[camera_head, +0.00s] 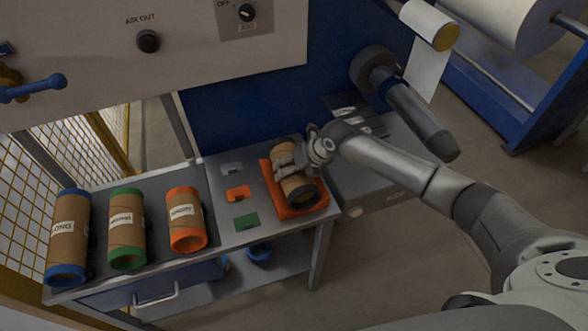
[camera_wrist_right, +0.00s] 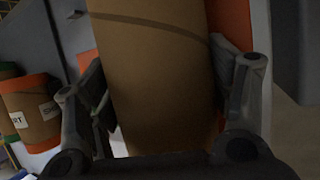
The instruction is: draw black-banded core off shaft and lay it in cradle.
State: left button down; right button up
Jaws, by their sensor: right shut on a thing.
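The black-banded core (camera_head: 287,154) is a brown cardboard tube with black ends. It lies in the orange cradle (camera_head: 267,177) at the right end of the bench. My right gripper (camera_head: 295,162) is shut around the core's middle from above. In the right wrist view the core (camera_wrist_right: 155,75) fills the space between the fingers of the gripper (camera_wrist_right: 165,105), with the orange cradle (camera_wrist_right: 235,20) behind it. The shaft (camera_head: 418,122) is bare and juts out from the blue machine panel. My left gripper is not in view.
Cores banded blue (camera_head: 68,238), green (camera_head: 127,230) and orange (camera_head: 186,220) lie on the bench's left. Small grey (camera_head: 232,169), orange (camera_head: 238,193) and green (camera_head: 246,221) pieces lie between them and the cradle. A grey box (camera_head: 372,185) stands right of the bench.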

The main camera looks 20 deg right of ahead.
jog(key=shift+s+f+b, duration=0.2)
jog(key=shift+f+b, duration=0.1)
jog(key=shift+f, duration=0.05)
dwell(0.4)
jog(key=o, duration=1.3)
jog(key=shift+w+f, duration=0.15)
jog(key=shift+c, duration=0.2)
jog(key=shift+d, duration=0.1)
jog(key=shift+s+d+r, duration=0.2)
jog(key=shift+r, duration=0.45)
jog(key=v, duration=1.1)
jog(key=shift+a, duration=0.15)
